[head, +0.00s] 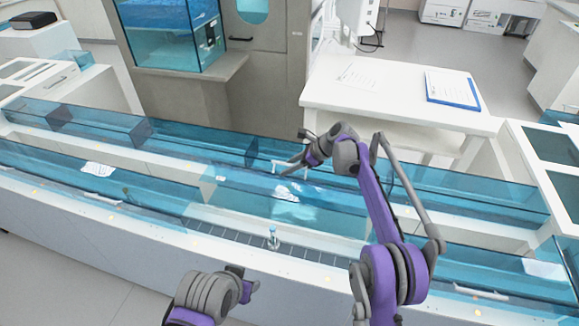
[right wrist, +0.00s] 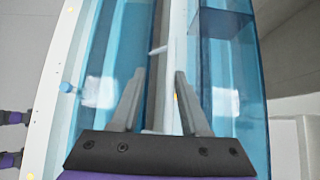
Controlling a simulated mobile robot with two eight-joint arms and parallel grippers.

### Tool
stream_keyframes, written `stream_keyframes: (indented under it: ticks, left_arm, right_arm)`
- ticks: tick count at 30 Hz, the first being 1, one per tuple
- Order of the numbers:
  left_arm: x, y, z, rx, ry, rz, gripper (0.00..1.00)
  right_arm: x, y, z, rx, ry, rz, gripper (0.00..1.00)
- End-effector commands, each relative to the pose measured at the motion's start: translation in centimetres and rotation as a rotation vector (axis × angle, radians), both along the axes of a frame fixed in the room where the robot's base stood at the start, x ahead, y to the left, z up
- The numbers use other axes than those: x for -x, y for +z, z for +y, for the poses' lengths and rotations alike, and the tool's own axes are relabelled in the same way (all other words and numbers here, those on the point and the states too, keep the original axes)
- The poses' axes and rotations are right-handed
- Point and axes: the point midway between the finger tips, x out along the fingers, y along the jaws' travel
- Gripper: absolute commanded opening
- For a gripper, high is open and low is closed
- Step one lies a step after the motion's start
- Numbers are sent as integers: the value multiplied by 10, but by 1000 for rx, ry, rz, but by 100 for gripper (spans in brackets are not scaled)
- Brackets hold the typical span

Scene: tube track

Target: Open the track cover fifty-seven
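The see-through blue track cover (head: 235,183) in the middle of the front track stands raised, its white handle (head: 291,169) at its upper edge. The track cells (head: 225,234) below it lie exposed. My right gripper (head: 290,161) is at that handle. In the right wrist view, its fingers (right wrist: 160,75) are spread, with the white handle (right wrist: 158,50) showing near the gap. I cannot tell whether they touch it. My left gripper (head: 250,284) is low in the head view, in front of the track; its fingers are too unclear to judge. No cover number is readable.
A small tube with a blue cap (head: 272,238) stands on the exposed track. Neighbouring covers lie flat to the left (head: 55,165) and right (head: 460,268). A rear blue channel (head: 200,138) runs behind. A white table (head: 390,103) with papers stands beyond it.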

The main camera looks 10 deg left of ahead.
Motion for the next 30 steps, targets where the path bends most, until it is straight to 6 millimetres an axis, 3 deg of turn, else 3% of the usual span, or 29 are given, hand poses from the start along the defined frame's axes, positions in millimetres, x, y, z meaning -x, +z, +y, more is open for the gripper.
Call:
stream_keyframes:
  ticks: [16, 30]
  left_arm:
    - [2, -4, 0, 0, 0, 3, 50]
    - [2, -4, 0, 0, 0, 3, 50]
  right_arm:
    - [3, 64, -65, 0, -1, 0, 44]
    - [4, 75, -75, 0, 1, 1, 44]
